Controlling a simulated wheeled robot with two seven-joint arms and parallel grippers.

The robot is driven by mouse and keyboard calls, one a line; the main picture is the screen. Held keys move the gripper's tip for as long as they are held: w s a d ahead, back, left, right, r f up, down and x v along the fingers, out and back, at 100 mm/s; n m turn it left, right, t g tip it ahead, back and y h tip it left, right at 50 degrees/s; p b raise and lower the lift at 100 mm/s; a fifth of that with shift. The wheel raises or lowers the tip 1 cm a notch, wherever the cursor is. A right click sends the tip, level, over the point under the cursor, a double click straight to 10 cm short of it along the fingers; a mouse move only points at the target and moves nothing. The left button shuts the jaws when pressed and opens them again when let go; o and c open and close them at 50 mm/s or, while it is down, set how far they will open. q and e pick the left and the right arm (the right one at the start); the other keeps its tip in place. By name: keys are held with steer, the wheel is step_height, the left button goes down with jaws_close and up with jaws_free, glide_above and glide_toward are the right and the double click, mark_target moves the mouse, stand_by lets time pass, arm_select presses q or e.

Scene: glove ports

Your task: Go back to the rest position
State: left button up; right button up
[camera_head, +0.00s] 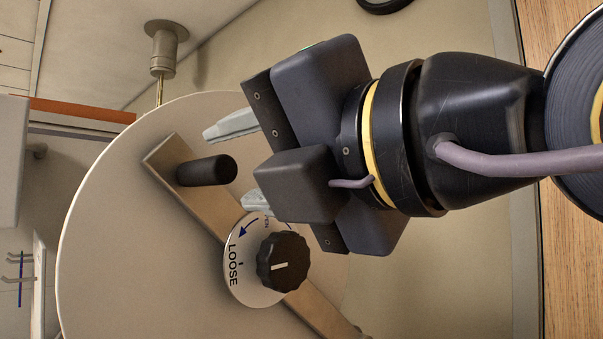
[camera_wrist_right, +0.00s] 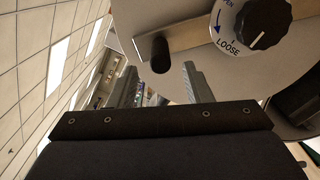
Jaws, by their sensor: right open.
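My right gripper (camera_head: 229,163) comes in from the right in the head view, in front of a round pale door. My left gripper is in neither view.
The round door (camera_head: 110,200) carries a diagonal metal bar (camera_head: 185,190) and a black knob (camera_head: 283,262) on a dial marked LOOSE. A metal fitting (camera_head: 166,48) stands at the upper left. A wooden surface (camera_head: 570,270) lies at the right edge.

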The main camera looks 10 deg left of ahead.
stand_by(0.4)
steer(key=w+d+f+n+t+h, duration=0.25)
steer(key=w+d+n+t, duration=0.45)
steer(key=d+n+t, duration=0.35)
steer(key=w+d+f+n+g+b, duration=0.1)
steer(key=d+f+n+g, duration=0.1)
steer(key=f+n, duration=0.35)
steer(key=w+d+f+n+g, duration=0.1)
steer(key=f+n+g, duration=0.1)
steer(key=f+n, duration=0.35)
steer(key=s+d+f+n+g+h, duration=0.1)
steer(key=d+f+n+g+h, duration=0.25)
steer(key=f, duration=0.85)
steer(key=d+f+n+g, duration=0.2)
steer(key=d+f+n, duration=0.3)
steer(key=f, duration=0.7)
steer(key=s+d+f+n+g+h, duration=0.2)
steer(key=s+f, duration=0.3)
steer(key=f, duration=0.5)
steer(key=s+d+f+n+g+h, duration=0.2)
steer(key=s+d+f+g, duration=0.2)
steer(key=f, duration=0.7)
steer(key=shift+s+d+n+h+b, duration=0.25)
steer(key=shift+s+h+b, duration=0.2)
steer(key=shift+s, duration=0.65)
